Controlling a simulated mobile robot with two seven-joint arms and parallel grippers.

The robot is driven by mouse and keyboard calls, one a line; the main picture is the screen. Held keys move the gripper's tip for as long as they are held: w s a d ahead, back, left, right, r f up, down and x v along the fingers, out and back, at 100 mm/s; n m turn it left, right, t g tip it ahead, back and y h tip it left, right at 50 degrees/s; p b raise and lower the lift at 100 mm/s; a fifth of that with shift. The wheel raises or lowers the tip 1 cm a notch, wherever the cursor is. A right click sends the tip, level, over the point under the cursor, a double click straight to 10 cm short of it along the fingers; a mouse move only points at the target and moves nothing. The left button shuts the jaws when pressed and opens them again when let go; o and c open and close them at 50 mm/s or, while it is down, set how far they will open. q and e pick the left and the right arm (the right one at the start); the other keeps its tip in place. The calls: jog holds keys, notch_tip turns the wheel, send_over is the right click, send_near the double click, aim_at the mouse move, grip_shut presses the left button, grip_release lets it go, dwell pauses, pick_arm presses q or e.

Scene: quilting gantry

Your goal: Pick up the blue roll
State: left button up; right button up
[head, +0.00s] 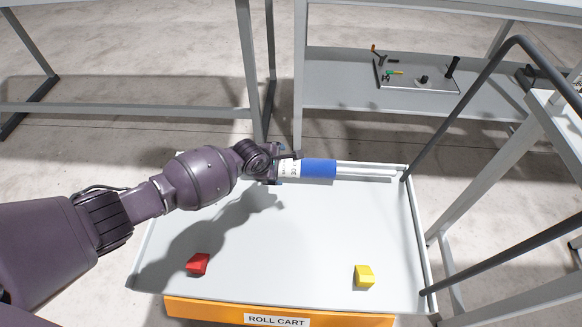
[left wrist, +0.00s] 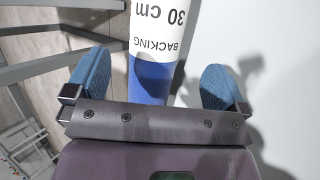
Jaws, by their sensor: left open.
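The blue roll (head: 318,169) lies along the far side of the cart tray, blue with a white band at its left part. In the left wrist view the roll (left wrist: 152,82) shows a white label reading "BACKING" and "30 cm". My left gripper (head: 281,165) is at the white left part of the roll. In the left wrist view the open blue-padded fingers (left wrist: 154,82) stand on either side of the roll, with a gap at each side. The roll's left end is hidden by my gripper. My right gripper is not in view.
The roll cart's white tray (head: 300,235) holds a red block (head: 198,264) at front left and a yellow block (head: 364,276) at front right. A dark handle rail (head: 470,80) rises at the right. A grey shelf (head: 340,90) with small tools stands behind.

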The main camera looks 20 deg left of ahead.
aim_at(287, 166)
pick_arm(q)
jog(key=shift+w+d+f, duration=0.1)
jog(key=shift+w+f, duration=0.1)
jog(key=shift+f, duration=0.1)
jog(key=b+x, duration=0.2)
jog(key=x, duration=0.1)
jog(key=b+x, duration=0.1)
jog(key=shift+d+f, duration=0.2)
jog(key=shift+d, duration=0.15)
jog(key=shift+w+d+f, duration=0.1)
jog(key=shift+w, duration=0.3)
jog(key=shift+r, duration=0.2)
jog(key=c, duration=1.4)
